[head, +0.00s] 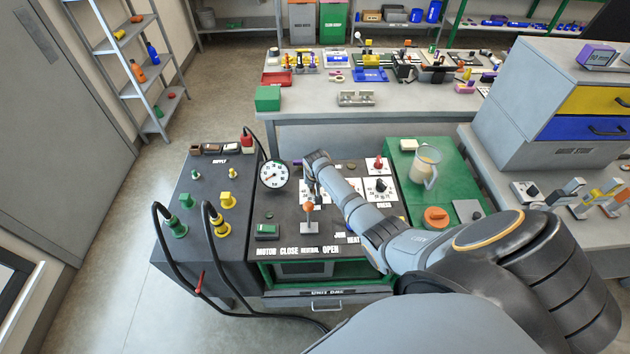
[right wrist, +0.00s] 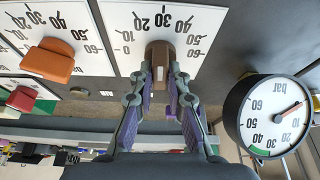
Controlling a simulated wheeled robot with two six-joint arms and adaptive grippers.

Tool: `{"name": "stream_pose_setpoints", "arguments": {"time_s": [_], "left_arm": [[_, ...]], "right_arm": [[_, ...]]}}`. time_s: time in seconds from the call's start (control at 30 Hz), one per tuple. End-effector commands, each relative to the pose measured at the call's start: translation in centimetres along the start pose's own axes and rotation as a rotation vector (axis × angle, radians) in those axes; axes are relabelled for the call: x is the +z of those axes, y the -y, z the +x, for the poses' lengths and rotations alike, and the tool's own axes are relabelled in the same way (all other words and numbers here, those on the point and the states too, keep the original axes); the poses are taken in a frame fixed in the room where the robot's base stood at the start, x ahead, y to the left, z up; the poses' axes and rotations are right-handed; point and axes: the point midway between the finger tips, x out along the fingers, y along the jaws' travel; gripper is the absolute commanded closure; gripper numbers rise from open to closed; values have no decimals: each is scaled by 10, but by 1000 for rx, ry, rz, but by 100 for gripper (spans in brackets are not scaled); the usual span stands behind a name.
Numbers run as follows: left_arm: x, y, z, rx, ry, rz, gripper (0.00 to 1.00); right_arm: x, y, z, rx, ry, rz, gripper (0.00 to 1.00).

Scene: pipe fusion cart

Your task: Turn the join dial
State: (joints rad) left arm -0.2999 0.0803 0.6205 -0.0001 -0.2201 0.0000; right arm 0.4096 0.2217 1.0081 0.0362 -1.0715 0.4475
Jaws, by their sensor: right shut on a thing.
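In the right wrist view, a brown knob (right wrist: 160,52) stands on a white dial plate (right wrist: 118,22) numbered in tens. My right gripper (right wrist: 161,82) is shut on this brown knob, one finger on each side. In the head view, my right gripper (head: 311,178) reaches down to the dial panel just right of the round gauge (head: 273,174), and my arm hides much of the panel. The JOIN label is partly covered there, so I cannot tell for sure which dial it marks. My left gripper is not in view.
An orange knob (right wrist: 48,62) on another scale is beside the brown one. The bar gauge (right wrist: 270,115) stands close to the gripper. An orange-topped lever (head: 309,208) is in front of it. A green surface with a pitcher (head: 426,165) is to the right.

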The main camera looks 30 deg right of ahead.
Motion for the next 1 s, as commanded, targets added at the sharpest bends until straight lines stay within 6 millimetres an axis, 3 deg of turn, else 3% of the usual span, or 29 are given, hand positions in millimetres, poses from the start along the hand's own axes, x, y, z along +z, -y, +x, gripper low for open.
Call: {"name": "stream_pose_setpoints", "arguments": {"time_s": [0.4,1.0], "left_arm": [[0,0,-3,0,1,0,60],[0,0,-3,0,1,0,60]], "right_arm": [[-4,3,-2,81,-8,206,100],[-4,3,-2,97,-7,250,100]]}}
